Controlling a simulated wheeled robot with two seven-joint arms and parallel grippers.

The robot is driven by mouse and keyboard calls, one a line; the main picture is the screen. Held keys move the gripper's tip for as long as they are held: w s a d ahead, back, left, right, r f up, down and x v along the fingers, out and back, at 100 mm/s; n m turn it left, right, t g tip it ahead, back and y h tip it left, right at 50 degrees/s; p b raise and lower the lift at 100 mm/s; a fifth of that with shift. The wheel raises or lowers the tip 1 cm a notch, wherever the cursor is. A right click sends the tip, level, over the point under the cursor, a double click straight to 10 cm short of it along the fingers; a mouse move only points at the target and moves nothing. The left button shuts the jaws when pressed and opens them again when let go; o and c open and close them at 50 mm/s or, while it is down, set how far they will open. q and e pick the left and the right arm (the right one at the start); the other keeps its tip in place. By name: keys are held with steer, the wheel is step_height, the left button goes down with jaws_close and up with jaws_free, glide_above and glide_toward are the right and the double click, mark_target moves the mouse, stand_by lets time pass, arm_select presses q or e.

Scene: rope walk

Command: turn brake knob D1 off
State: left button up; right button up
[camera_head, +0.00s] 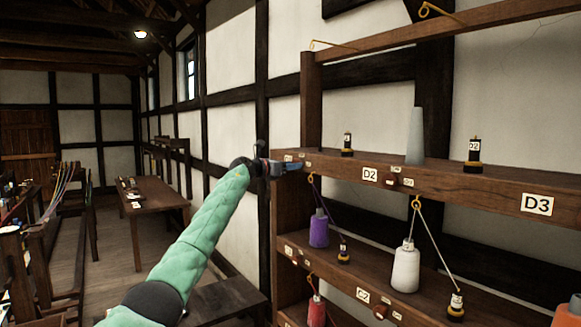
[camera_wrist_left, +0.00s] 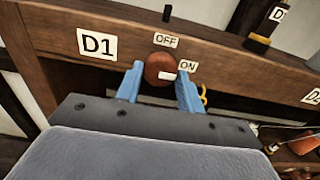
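Brake knob D1 (camera_wrist_left: 160,67) is a round reddish-brown knob on the shelf's front rail, right of the D1 label (camera_wrist_left: 97,45) in the left wrist view. The OFF label (camera_wrist_left: 166,41) is above the knob and the ON label (camera_wrist_left: 187,65) is at its right. The knob's white mark sits low right, nearer ON than OFF. My left gripper (camera_wrist_left: 160,76) has its blue fingers apart, one on each side of the knob; contact is not clear. In the head view my left gripper (camera_head: 291,166) is at the rail's left end and hides the knob. My right gripper is not in view.
Knob D2 (camera_head: 390,179) and the D3 label (camera_head: 537,204) are farther right on the rail. A grey cone (camera_head: 415,137) stands on the shelf.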

arm_select(q)
steer(key=shift+c, duration=0.7)
